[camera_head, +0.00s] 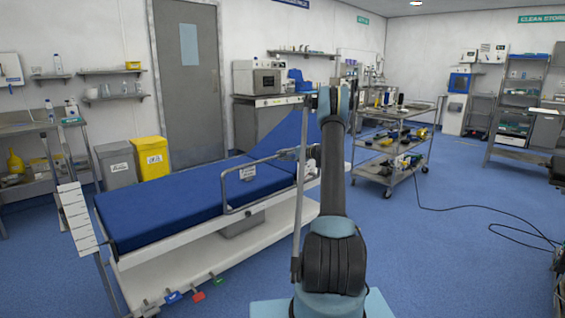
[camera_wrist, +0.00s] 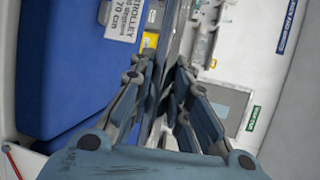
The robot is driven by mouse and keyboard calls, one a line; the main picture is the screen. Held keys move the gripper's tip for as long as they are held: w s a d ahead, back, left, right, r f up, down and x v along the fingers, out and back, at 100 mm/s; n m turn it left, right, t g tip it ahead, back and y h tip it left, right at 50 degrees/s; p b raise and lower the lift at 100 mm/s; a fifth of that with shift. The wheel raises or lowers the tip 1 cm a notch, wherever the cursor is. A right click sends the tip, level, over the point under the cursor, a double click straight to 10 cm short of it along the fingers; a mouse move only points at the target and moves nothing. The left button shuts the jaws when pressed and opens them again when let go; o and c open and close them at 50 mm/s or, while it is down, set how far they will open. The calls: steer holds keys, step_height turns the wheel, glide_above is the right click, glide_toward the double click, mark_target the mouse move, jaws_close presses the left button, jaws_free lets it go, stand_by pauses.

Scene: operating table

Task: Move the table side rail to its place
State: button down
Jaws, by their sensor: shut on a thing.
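The side rail (camera_head: 224,190) is a grey tubular loop with a small white label. In the head view it stands upright along the near long side of the operating table, whose blue mattress (camera_head: 150,215) lies beside it. My gripper (camera_head: 284,154) is at the rail's right end, shut on it. In the wrist view, my two fingers (camera_wrist: 160,98) close in on the grey bar (camera_wrist: 173,45) between them, with the blue mattress (camera_wrist: 60,70) to the left. My arm hides part of the rail's right end. I cannot tell whether the rail is seated in its mount.
Grey and yellow bins (camera_head: 150,157) stand behind the table. A steel instrument trolley (camera_head: 392,148) stands to the right, with a black cable (camera_head: 480,207) on the floor. Coloured pedals (camera_head: 198,296) sit at the table's near lower edge. The floor at right is mostly clear.

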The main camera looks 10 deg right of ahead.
steer(key=shift+w+r, duration=0.15)
steer(key=shift+r, duration=0.1)
steer(key=c, duration=1.5)
jaws_free()
steer(key=shift+r, duration=0.1)
steer(key=shift+d, duration=0.1)
steer(key=v, duration=1.2)
steer(key=shift+a, duration=0.2)
